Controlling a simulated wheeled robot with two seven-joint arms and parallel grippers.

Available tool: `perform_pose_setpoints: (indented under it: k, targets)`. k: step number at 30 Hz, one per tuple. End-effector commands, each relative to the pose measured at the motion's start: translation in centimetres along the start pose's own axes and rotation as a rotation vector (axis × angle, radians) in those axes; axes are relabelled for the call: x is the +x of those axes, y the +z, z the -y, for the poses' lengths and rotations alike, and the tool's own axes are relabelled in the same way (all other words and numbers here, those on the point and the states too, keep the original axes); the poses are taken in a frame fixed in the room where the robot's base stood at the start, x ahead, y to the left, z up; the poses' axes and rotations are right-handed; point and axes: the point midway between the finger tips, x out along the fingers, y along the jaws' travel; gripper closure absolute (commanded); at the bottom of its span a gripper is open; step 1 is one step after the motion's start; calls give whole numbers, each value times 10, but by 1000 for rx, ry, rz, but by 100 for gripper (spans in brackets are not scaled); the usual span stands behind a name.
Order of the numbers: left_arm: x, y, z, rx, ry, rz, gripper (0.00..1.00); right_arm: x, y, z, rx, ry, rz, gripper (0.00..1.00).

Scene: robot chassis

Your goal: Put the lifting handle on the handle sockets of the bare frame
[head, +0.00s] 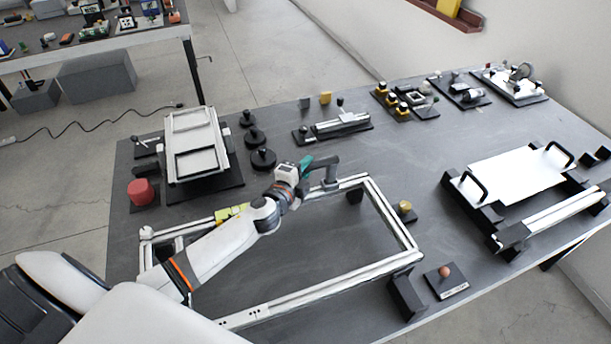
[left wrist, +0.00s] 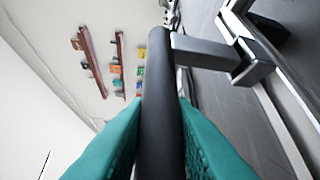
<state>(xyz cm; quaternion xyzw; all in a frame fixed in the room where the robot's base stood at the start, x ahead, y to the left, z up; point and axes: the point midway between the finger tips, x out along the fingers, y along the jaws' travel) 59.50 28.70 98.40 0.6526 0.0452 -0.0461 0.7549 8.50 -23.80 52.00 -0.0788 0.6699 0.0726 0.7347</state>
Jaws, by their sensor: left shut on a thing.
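The bare frame (head: 405,234) is a light metal rectangle lying on the dark table, raised on black blocks. My left gripper (head: 307,165), with teal fingers, is shut on the black bar of the lifting handle (head: 327,162) at the frame's far side. In the left wrist view the bar (left wrist: 164,95) runs between the fingers (left wrist: 162,125), and a grey leg (left wrist: 205,52) reaches from it toward the frame rail (left wrist: 285,130). I cannot tell whether the leg is seated in a socket. The handle's other end is hidden by my gripper. My right gripper is not in view.
A white plate with black handles (head: 515,175) lies on a fixture at the right. A tilted panel (head: 195,145) and a red cylinder (head: 142,192) stand at the left. Black round knobs (head: 263,159) stand behind the frame. A small brass part (head: 405,207) sits beside it.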

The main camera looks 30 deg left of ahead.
Motion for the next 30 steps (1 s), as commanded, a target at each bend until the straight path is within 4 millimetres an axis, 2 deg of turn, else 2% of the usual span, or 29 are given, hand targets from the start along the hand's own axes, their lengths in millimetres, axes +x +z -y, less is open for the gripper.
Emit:
perform_pose_setpoints:
  k: [1,5,17,18,21,30]
  targets:
    - [2,-1,10,-3,1,-1,100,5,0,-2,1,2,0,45]
    - [3,-3,22,-1,2,-1,100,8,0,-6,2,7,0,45]
    - [4,-4,26,0,3,1,100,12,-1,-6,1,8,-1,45]
    - [3,-4,26,0,-1,1,72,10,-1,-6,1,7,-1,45]
    - [3,-4,26,1,-1,0,57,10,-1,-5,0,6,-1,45]
    - [3,-3,25,1,-1,0,57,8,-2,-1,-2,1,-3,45]
